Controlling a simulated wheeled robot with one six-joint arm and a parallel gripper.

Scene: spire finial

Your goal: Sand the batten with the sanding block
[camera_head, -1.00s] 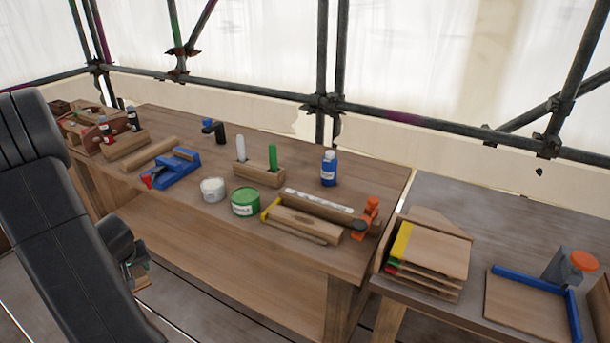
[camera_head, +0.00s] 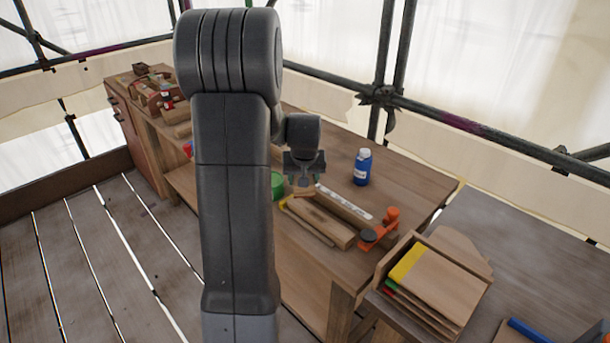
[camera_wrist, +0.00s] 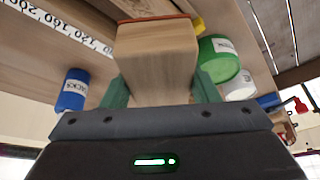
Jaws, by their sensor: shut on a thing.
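My gripper (camera_head: 303,180) is shut on the sanding block (camera_head: 303,191), a small pale wooden block. In the wrist view, the block (camera_wrist: 155,62) sits between my green fingers, with a red-brown layer along its far edge. The batten (camera_head: 322,219) appears to be the wooden piece lying along the bench's front, between a yellow stop (camera_head: 284,203) and an orange clamp (camera_head: 381,227). The block appears near the batten's yellow-stop end; I cannot tell whether it touches. In the wrist view, the block hides part of the wood beyond it.
A white ruler strip (camera_head: 344,203) on a wooden rail runs behind the batten. A blue bottle (camera_head: 362,168) stands behind it, and a green tin (camera_head: 277,186) is left of my gripper. A wooden rack of sheets (camera_head: 435,285) stands at right. My arm hides much of the bench.

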